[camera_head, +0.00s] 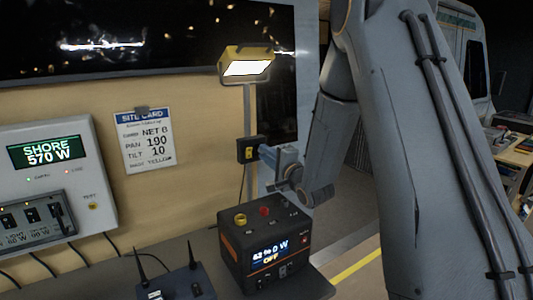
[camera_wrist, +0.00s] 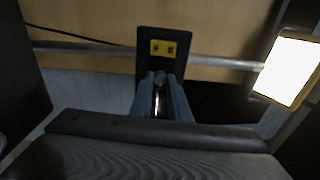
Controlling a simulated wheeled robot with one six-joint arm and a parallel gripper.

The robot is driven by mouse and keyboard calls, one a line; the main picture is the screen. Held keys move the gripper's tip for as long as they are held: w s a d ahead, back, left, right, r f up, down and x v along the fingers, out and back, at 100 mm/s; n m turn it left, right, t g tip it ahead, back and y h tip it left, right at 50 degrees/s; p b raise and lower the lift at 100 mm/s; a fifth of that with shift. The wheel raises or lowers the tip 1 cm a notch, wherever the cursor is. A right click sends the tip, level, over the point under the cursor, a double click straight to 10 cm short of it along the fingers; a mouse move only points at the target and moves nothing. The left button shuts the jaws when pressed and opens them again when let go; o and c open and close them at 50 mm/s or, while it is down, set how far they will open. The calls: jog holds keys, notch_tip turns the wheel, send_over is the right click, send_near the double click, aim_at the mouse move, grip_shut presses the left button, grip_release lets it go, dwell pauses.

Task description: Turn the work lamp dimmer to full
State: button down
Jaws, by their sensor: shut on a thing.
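The work lamp (camera_head: 246,66) has a yellow housing and a lit white panel, and hangs on a post near the top middle of the head view. Its bright panel also shows at the right of the wrist view (camera_wrist: 288,70). The dimmer box (camera_head: 247,149) is dark with a small yellow plate and sits on the post below the lamp. In the wrist view the dimmer box (camera_wrist: 178,42) is straight ahead. My gripper (camera_wrist: 160,85) is at the box, its fingers shut on the dimmer knob (camera_wrist: 159,100), which is mostly hidden between them.
A black and orange power station (camera_head: 264,245) stands on the bench below my gripper, its display reading OFF. A SHORE 570 W panel (camera_head: 45,160) and a site card (camera_head: 145,140) are on the wall at left. A dark radio unit (camera_head: 175,285) with antennas is in front.

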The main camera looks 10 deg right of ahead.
jog(key=shift+m, duration=0.8)
jog(key=c, duration=1.7)
grip_release()
jog(key=shift+o, duration=0.2)
jog(key=b+v, duration=0.2)
jog(key=v, duration=0.6)
